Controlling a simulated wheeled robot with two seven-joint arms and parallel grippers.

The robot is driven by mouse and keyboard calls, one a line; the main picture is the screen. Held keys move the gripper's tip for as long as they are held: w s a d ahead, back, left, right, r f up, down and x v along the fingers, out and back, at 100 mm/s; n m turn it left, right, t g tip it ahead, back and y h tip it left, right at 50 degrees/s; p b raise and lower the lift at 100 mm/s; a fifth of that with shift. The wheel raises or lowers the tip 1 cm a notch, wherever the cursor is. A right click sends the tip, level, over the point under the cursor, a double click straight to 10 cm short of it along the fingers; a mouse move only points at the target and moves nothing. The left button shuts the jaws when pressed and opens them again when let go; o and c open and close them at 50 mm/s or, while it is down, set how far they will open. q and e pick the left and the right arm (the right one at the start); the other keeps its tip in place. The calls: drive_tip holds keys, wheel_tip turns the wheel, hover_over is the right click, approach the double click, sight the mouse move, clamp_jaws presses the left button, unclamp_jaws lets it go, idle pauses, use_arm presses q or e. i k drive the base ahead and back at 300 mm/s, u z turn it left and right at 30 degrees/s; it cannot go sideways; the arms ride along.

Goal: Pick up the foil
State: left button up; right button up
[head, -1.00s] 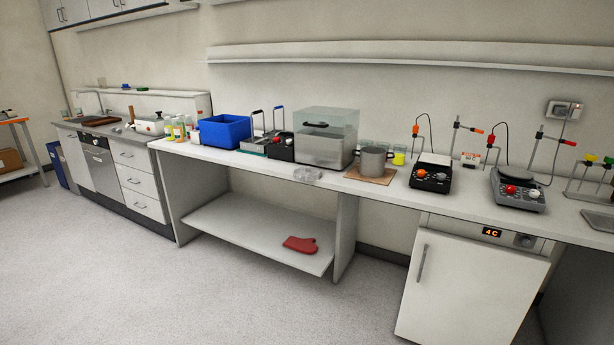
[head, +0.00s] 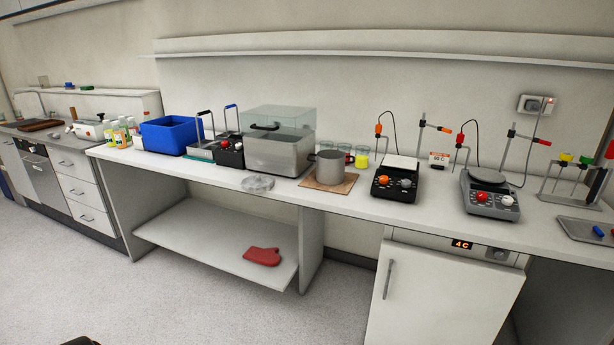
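The foil is most likely the shiny, clear-to-silver flat round piece (head: 258,183) near the front edge of the long white bench. It lies in front of the metal bath with the clear lid, left of the grey pot. It is too small to tell its material for sure. No gripper fingers show in the head view. A small dark shape at the bottom left edge may be part of me. Nothing touches the foil.
The metal bath (head: 278,156) and the grey pot (head: 330,167) on a brown board stand close behind and beside the foil. A blue bin (head: 172,135), hotplates (head: 490,193) and clamp stands line the bench (head: 350,207). A red mitt (head: 262,256) lies on the lower shelf. The floor in front is clear.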

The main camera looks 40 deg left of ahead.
sight(256, 183)
drive_tip(key=z, duration=0.05)
drive_tip(key=i, duration=0.8)
drive_tip(key=u, duration=0.55)
drive_tip(key=i, duration=0.5)
drive_tip(key=u, duration=0.5)
